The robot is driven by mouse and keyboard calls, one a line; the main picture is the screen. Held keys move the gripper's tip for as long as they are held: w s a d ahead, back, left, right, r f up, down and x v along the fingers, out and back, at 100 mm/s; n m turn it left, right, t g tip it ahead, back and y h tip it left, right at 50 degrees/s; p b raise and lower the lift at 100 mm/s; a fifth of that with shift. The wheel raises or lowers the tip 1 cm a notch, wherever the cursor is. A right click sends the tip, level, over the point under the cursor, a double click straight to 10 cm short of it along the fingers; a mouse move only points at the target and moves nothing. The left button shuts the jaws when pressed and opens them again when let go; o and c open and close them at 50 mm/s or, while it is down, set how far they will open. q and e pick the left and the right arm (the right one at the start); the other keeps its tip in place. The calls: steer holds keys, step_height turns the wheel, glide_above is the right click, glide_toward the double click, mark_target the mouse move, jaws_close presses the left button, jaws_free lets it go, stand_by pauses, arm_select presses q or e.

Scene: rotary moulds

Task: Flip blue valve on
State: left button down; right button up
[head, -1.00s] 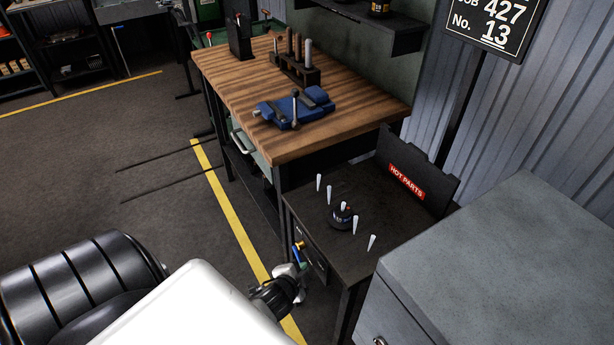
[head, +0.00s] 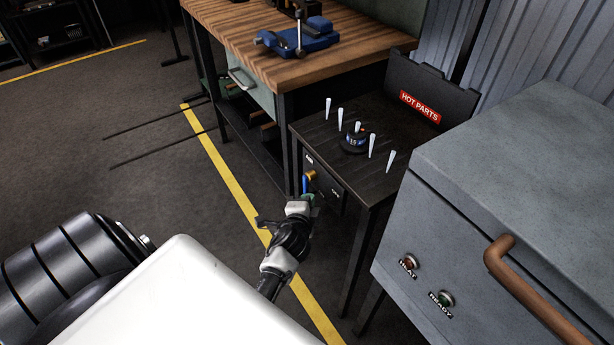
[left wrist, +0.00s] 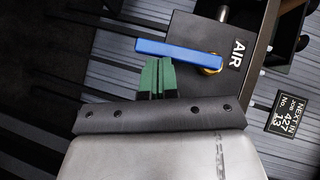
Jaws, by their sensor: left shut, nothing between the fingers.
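The blue valve lever (head: 304,186) is on the front panel of the low black stand, attached at a brass fitting (head: 311,175). In the left wrist view the blue lever (left wrist: 178,52) lies nearly sideways, its right end at the brass fitting (left wrist: 211,69) beside the "AIR" label (left wrist: 237,53). My left gripper (head: 313,197) is just below the valve. In the left wrist view its green fingertips (left wrist: 157,62) are together and empty, against or very near the lever's long edge; I cannot tell if they touch. My right gripper is not in view.
The black stand (head: 335,135) carries white pegs and a round dial (head: 354,142). A grey cabinet (head: 500,190) with a brown handle (head: 520,295) stands close at right. A wooden bench (head: 240,45) is behind. The floor at left is open.

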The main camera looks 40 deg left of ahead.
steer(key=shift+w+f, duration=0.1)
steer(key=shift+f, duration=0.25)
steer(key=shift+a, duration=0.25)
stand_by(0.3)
